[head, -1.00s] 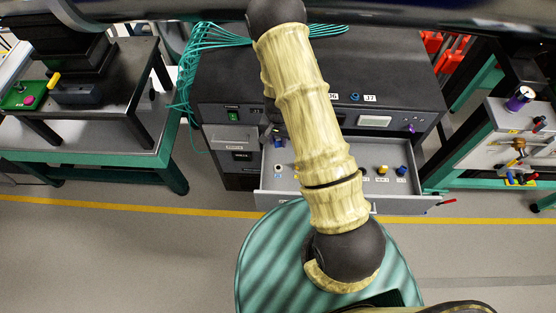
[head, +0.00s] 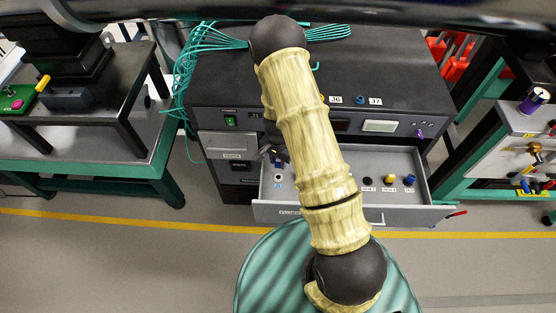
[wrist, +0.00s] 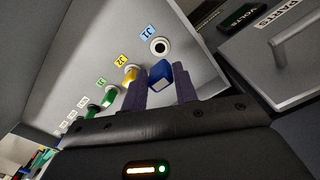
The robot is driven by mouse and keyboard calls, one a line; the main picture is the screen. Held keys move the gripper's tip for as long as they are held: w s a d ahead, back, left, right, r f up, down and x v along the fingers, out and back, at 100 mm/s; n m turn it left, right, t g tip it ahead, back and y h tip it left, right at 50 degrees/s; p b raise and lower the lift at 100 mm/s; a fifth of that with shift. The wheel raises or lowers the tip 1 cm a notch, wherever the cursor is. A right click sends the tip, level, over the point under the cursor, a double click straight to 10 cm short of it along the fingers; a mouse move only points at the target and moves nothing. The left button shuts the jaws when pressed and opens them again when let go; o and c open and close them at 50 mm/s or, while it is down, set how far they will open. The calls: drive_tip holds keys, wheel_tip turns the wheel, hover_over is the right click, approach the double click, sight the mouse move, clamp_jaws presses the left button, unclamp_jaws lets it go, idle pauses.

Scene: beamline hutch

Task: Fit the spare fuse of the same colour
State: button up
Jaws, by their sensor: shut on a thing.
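My gripper (wrist: 160,82) is shut on a blue fuse (wrist: 160,72), which shows between its two fingers in the wrist view. Just beyond the fuse is an empty round socket (wrist: 160,46) with a white ring and dark hole, beside a blue label (wrist: 147,32). The fuse is apart from the hole in the picture. In the head view the socket (head: 278,178) sits at the left of the open drawer (head: 340,160). My arm hides the drawer's middle; my gripper (head: 272,155) is small and dark there.
A yellow fuse (wrist: 130,73) and a green one (wrist: 109,94) stand in the same row. The drawer walls are close to my gripper. Teal cables (head: 190,75) hang at the cabinet's left.

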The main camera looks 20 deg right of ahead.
drive_tip(key=shift+f+b, duration=2.45)
drive_tip(key=shift+f, duration=0.8)
drive_tip(key=shift+f+b, duration=0.35)
drive_tip(key=shift+f, duration=0.15)
drive_tip(key=o, duration=1.2)
drive_tip(key=shift+c, duration=0.2)
drive_tip(key=shift+r, duration=0.1)
wheel_tip(320, 180, up, 17)
drive_tip(key=p, duration=0.1)
drive_tip(key=shift+r+p, duration=0.15)
drive_tip(key=shift+p, duration=0.25)
